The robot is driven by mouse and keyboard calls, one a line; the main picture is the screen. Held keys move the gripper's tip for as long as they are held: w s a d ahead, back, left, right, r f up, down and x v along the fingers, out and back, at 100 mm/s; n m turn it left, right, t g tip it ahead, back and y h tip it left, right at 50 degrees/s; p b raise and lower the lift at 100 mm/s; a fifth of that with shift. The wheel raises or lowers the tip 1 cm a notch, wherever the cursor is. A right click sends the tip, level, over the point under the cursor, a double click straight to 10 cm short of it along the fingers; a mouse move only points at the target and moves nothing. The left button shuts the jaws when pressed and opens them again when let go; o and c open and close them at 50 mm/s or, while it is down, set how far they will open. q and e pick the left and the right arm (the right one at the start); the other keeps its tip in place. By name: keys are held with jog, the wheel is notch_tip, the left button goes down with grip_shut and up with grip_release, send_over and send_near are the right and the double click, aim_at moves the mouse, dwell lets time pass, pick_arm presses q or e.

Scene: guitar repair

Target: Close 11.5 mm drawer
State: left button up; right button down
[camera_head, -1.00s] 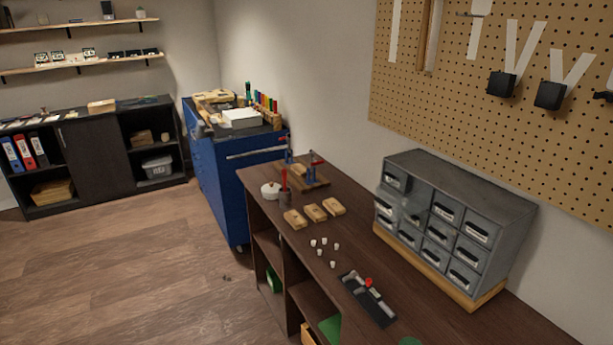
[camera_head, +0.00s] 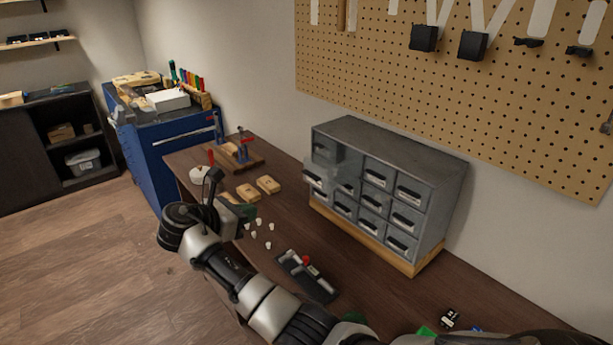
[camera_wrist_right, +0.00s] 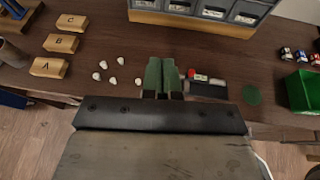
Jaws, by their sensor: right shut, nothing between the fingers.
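The grey drawer cabinet (camera_head: 440,200) stands on a wooden base on the bench against the wall. One clear drawer (camera_head: 316,181) in its left column appears to stick out. The labels are too small to read, so I cannot tell which drawer is 11.5 mm. My right gripper (camera_head: 252,212) is over the bench, left of the cabinet and apart from it. In the right wrist view its green fingers (camera_wrist_right: 161,74) are together and empty. The cabinet's lower front (camera_wrist_right: 210,12) shows at the top there. My left gripper is not in view.
Small white pieces (camera_head: 257,226) and a dark tray with tools (camera_head: 305,278) lie on the bench. Wooden blocks (camera_head: 269,185) lie farther back. A green bin (camera_wrist_right: 304,90) is at the right in the wrist view. The bench directly before the cabinet is mostly clear.

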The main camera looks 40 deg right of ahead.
jog(key=m+g, duration=0.1)
jog(key=g, duration=0.1)
send_near(312, 175)
pick_arm(q)
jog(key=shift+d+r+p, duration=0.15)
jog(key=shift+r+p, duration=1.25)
jog(key=shift+p, duration=0.1)
pick_arm(e)
jog(key=x, duration=0.7)
jog(key=shift+w+a+f+t+h, duration=0.2)
jog(key=shift+w+f+t+h, duration=0.1)
jog(key=shift+w+f, duration=0.1)
